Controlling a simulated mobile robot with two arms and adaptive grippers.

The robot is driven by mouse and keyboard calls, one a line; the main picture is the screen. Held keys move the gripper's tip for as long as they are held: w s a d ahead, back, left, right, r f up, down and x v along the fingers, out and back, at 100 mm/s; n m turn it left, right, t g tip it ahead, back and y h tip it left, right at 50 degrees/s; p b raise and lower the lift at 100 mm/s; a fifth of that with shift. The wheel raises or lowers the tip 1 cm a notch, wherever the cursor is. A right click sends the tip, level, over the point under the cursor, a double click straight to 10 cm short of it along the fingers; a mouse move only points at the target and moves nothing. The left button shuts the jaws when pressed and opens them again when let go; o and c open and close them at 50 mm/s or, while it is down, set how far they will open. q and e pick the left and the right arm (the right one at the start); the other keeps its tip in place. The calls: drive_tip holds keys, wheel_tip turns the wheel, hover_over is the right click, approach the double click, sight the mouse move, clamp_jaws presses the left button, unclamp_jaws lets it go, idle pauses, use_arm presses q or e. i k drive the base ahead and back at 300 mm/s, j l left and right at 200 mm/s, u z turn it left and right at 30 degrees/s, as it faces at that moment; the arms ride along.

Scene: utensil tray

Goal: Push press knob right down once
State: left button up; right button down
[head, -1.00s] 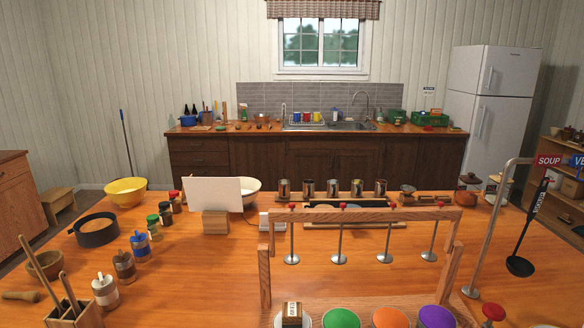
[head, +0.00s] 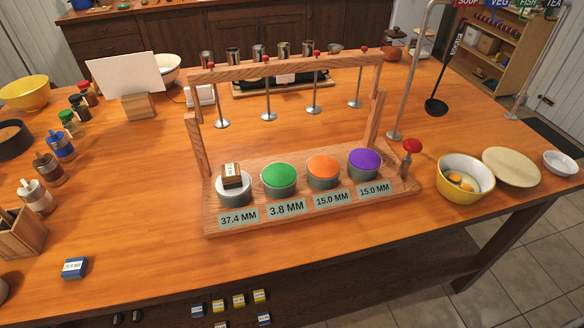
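A wooden press frame (head: 290,71) stands on a wooden base on the table. Several thin rods with round metal feet hang from its top bar, each with a small red top; the rightmost rod top (head: 364,49) is one of them. A larger red knob (head: 412,146) stands raised on a short post at the right end of the base. Below the rods sit a pot with a small wooden block (head: 232,175) on it, a green pot (head: 279,177), an orange pot (head: 323,170) and a purple pot (head: 364,163). Neither of my grippers is in view.
A yellow bowl with eggs (head: 448,187) and a cream plate (head: 511,167) stand right of the base. A ladle (head: 437,106) hangs from a metal stand behind. Spice jars line the left side. A blue block (head: 75,268) lies front left. The table in front of the base is clear.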

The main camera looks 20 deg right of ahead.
sight(411, 145)
drive_tip(key=z, duration=1.25)
